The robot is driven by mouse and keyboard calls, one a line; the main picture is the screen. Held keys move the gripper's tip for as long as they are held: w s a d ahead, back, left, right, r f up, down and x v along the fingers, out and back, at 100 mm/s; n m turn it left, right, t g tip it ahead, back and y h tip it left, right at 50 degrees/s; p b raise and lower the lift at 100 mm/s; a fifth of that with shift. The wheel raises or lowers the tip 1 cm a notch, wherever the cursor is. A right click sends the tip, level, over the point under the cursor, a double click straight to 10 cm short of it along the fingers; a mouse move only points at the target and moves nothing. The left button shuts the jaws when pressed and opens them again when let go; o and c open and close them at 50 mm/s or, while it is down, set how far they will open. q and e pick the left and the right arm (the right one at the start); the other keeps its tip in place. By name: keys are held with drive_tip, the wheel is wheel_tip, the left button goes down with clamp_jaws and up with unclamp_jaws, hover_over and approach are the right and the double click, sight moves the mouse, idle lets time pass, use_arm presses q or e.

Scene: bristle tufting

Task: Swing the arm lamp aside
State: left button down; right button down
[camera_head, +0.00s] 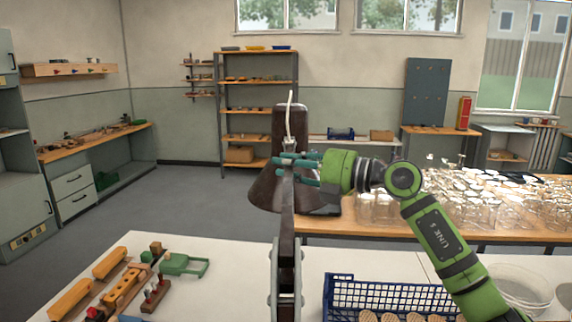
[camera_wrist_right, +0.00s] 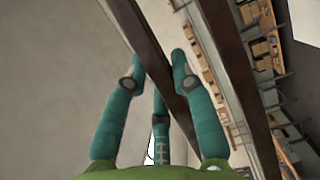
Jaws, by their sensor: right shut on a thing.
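The arm lamp (camera_head: 264,193) stands in the middle of the head view, with a dark brown bell-shaped shade, a tall housing above it and a pale cable at the top. Its upright arm (camera_head: 287,225) runs down to a grey jointed bracket over the white table. My right gripper (camera_head: 290,166) reaches in from the right, with its teal fingers at the lamp's arm just in front of the shade. In the right wrist view the fingers (camera_wrist_right: 156,72) close around a long dark brown bar. My left gripper is not in view.
A blue wire basket (camera_head: 340,284) with round light pieces stands right of the lamp's bracket. Orange blocks and a green tool (camera_head: 185,264) lie at the left of the white table. Many clear glass vessels (camera_head: 480,195) crowd the wooden table behind. Clear dishes (camera_head: 520,285) stand at front right.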

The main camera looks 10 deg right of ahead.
drive_tip(key=c, duration=1)
unclamp_jaws()
drive_tip(key=v, duration=1.2)
